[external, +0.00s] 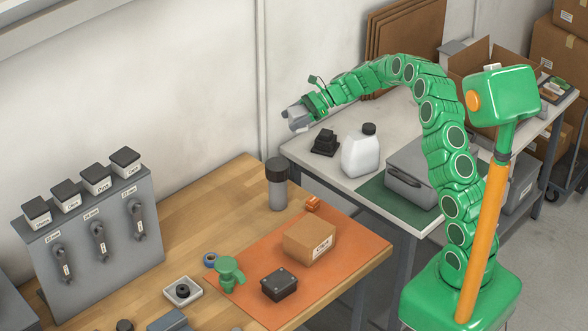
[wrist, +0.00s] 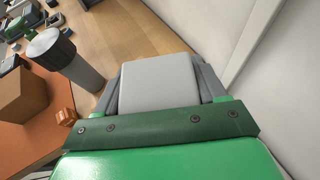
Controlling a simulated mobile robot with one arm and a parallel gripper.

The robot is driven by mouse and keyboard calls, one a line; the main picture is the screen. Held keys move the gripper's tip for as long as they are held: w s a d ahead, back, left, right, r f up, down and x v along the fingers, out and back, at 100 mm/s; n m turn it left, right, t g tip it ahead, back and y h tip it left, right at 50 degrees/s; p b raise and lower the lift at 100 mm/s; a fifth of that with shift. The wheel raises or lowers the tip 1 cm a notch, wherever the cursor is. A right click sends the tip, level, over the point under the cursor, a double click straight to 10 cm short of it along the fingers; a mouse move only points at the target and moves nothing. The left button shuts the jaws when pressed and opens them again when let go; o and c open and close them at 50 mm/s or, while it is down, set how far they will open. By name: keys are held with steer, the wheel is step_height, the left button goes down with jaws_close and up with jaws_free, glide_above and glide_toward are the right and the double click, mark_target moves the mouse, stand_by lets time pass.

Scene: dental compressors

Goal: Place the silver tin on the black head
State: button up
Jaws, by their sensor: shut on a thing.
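My gripper (external: 296,118) is raised over the gap between the wooden bench and the grey table, close to the wall. It is shut on a plain light-grey block-shaped thing, which looks like the silver tin (wrist: 157,82); the tin sits between the two grey fingers in the wrist view. In the external view the tin is small and partly covered by the fingers. A black stepped piece, which looks like the black head (external: 325,143), stands on the grey table below and right of my gripper, apart from the tin.
A white jug (external: 361,153) stands right beside the black head, with a grey case (external: 411,172) beyond. On the wooden bench (external: 215,225) are a grey bottle with a dark lid (external: 277,186), a cardboard box (external: 309,241) and a black box (external: 279,285). The wall is close behind.

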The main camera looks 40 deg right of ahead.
steer(key=s+d+r+m+t+h, duration=0.1)
steer(key=s+d+m+t, duration=0.1)
steer(key=s+d, duration=0.4)
steer(key=s+d+r+m+t+h, duration=0.2)
steer(key=s+d, duration=0.2)
steer(key=d, duration=0.4)
glide_above(321, 132)
steer(key=s, duration=0.1)
step_height(321, 132, down, 9)
steer(key=shift+s+a+r, duration=0.1)
steer(key=shift+s, duration=0.05)
steer(key=shift+w+f+y, duration=0.3)
steer(key=shift+w+f, duration=0.3)
steer(key=shift+f, duration=0.05)
steer(key=shift+w+d+f, duration=0.1)
steer(key=shift+d+f, duration=0.1)
steer(key=shift+f, duration=1.45)
steer(key=shift+f, duration=0.1)
